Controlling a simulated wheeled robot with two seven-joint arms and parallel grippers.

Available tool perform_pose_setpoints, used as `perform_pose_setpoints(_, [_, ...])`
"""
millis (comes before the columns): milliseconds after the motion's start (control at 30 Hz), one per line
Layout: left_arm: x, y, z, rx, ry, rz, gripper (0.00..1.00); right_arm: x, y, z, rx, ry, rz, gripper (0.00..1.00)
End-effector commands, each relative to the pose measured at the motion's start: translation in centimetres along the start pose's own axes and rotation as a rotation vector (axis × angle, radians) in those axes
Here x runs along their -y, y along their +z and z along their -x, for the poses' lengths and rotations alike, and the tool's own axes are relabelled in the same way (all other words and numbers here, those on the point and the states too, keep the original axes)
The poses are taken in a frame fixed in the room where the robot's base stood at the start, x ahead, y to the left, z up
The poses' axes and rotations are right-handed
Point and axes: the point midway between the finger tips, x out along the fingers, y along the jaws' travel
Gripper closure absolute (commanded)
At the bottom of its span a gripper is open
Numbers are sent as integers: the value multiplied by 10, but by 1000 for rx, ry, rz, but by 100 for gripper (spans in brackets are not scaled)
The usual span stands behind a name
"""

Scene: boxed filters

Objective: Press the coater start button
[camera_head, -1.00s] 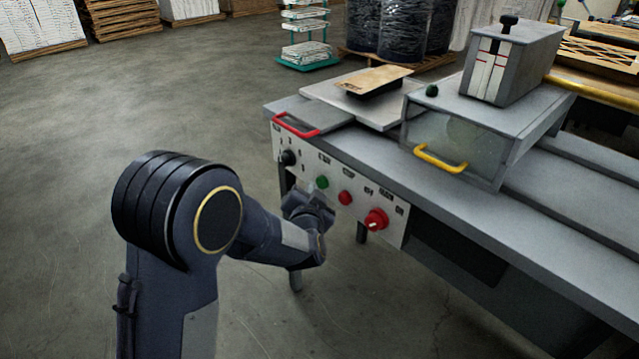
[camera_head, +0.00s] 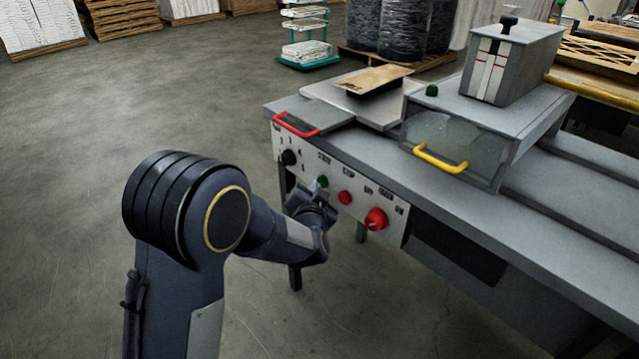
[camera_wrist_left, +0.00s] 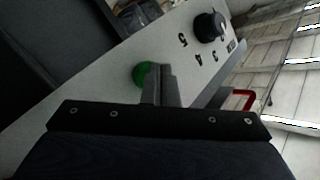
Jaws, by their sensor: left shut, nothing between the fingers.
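The coater's light control panel (camera_head: 357,205) is on the front of the grey machine. The green button (camera_head: 323,181) is on it, between the black dial (camera_head: 289,157) and a red button (camera_head: 345,197). My left gripper (camera_head: 318,187) is shut and empty, with its tips right at the green button and partly covering it. In the left wrist view the green button (camera_wrist_left: 142,75) shows just beside the shut fingers (camera_wrist_left: 167,80). I cannot tell whether the fingertips touch it. My right gripper is not in view.
A large red knob (camera_head: 376,219) sits farther right on the panel. Above the panel are a red handle (camera_head: 296,127) and a yellow handle (camera_head: 440,160). A cardboard-coloured piece (camera_head: 375,79) lies on top of the machine. The floor to the left is clear.

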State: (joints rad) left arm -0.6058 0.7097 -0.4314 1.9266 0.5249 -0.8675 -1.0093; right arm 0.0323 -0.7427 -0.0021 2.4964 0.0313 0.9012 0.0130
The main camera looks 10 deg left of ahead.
Motion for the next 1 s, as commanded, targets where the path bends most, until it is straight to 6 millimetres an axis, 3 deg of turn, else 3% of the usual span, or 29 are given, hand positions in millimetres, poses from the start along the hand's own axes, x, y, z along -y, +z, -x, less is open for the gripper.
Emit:
perform_pose_setpoints(600, [-2,-2,-2,-1,1,0,100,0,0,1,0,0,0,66])
perform_pose_setpoints(1000, [7,7,10,-1,0,1,100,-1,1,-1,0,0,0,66])
